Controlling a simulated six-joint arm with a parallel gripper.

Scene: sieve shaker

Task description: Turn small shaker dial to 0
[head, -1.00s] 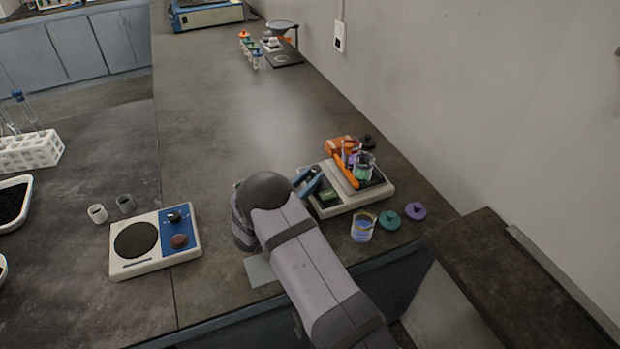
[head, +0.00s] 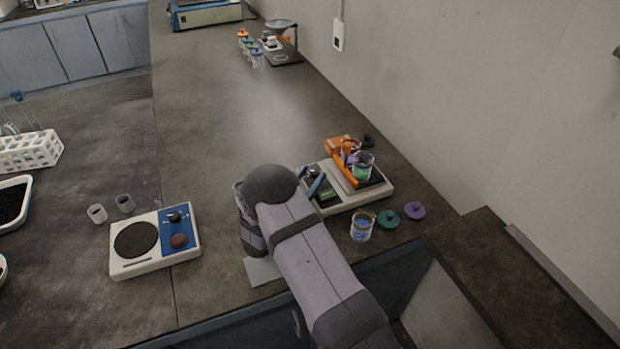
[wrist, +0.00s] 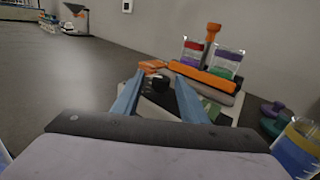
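The small shaker (head: 375,196) is a pale, low box near the right side of the bench, with an orange clamp bar and glassware on top. It also shows in the wrist view (wrist: 222,118). A black round knob (wrist: 160,82), which looks like its dial, shows between my two blue fingers. My gripper (wrist: 159,73) is open, with a finger on each side of the knob in the picture. I cannot tell whether they touch it. In the head view my gripper (head: 317,182) is at the shaker's left end, and my arm hides the dial there.
A beaker with blue liquid (head: 362,226), a green stopper (head: 388,219) and a purple stopper (head: 415,210) stand right of my arm by the shaker. A hotplate-like device (head: 155,243) with its own knobs is at left. The bench behind is mostly clear.

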